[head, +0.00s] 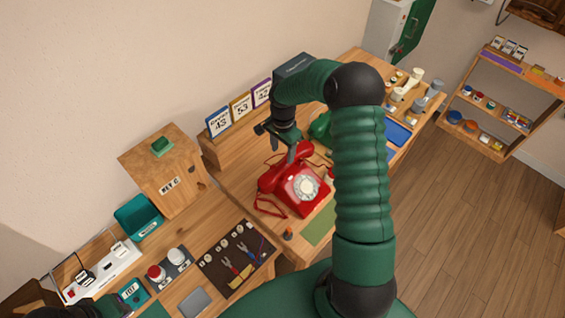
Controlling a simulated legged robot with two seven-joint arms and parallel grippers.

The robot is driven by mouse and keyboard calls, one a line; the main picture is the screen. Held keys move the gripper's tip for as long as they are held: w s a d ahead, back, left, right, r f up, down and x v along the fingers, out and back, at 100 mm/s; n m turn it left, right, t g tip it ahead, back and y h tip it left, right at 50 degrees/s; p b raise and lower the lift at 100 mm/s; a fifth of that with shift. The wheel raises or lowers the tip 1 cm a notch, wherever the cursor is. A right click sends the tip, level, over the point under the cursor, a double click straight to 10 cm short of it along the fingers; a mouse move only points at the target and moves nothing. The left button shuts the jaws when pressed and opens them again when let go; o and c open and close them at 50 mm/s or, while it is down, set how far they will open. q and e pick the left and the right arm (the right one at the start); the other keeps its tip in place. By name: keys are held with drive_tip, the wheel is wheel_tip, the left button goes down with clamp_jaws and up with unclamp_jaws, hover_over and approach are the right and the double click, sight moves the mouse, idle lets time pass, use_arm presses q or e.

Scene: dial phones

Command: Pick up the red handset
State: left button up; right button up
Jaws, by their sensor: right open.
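The red dial phone (303,190) stands on the wooden bench, with a pale round dial on its front. Its red handset (284,168) lies across the top of the phone, and a red cord hangs at its left. My right gripper (291,150) reaches down over the handset from above. It is open, and its fingertips are at or just above the handset's upper part. I cannot tell whether they touch it. My right arm passes in front of the bench to the right of the phone.
A green phone (320,127) stands behind the red one, partly hidden by my arm. Price cards (241,107) stand along the wall. A wooden key box (165,170) and a dark tool mat (236,259) are at the left. A green mat (320,225) lies in front of the phone.

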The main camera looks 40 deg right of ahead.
sight(287, 165)
drive_tip(key=f, duration=0.1)
drive_tip(key=s+d+f+p, duration=0.1)
drive_tip(key=f, duration=0.1)
drive_tip(key=d+f, duration=0.1)
drive_tip(key=shift+s+d+f+p, duration=0.15)
drive_tip(key=shift+d+f+p, duration=0.05)
drive_tip(key=shift+p, duration=0.15)
drive_tip(key=f, duration=0.2)
drive_tip(key=shift+w+f, duration=0.25)
drive_tip(key=shift+f, duration=0.1)
drive_tip(key=shift+w+a+f, duration=0.15)
drive_tip(key=shift+w, duration=0.05)
drive_tip(key=shift+w+a, duration=0.15)
drive_tip(key=shift+a, duration=0.25)
drive_tip(key=shift+c, duration=0.6)
drive_tip(key=shift+s+r, duration=0.3)
drive_tip(key=c, duration=0.5)
drive_tip(key=shift+c, duration=1)
drive_tip(key=shift+d+f, duration=0.2)
drive_tip(key=shift+d, duration=0.15)
clamp_jaws()
use_arm(q)
drive_tip(key=r, duration=0.1)
drive_tip(key=s+d+r, duration=0.1)
drive_tip(key=shift+s+d+r, duration=0.2)
drive_tip(key=shift+r, duration=0.2)
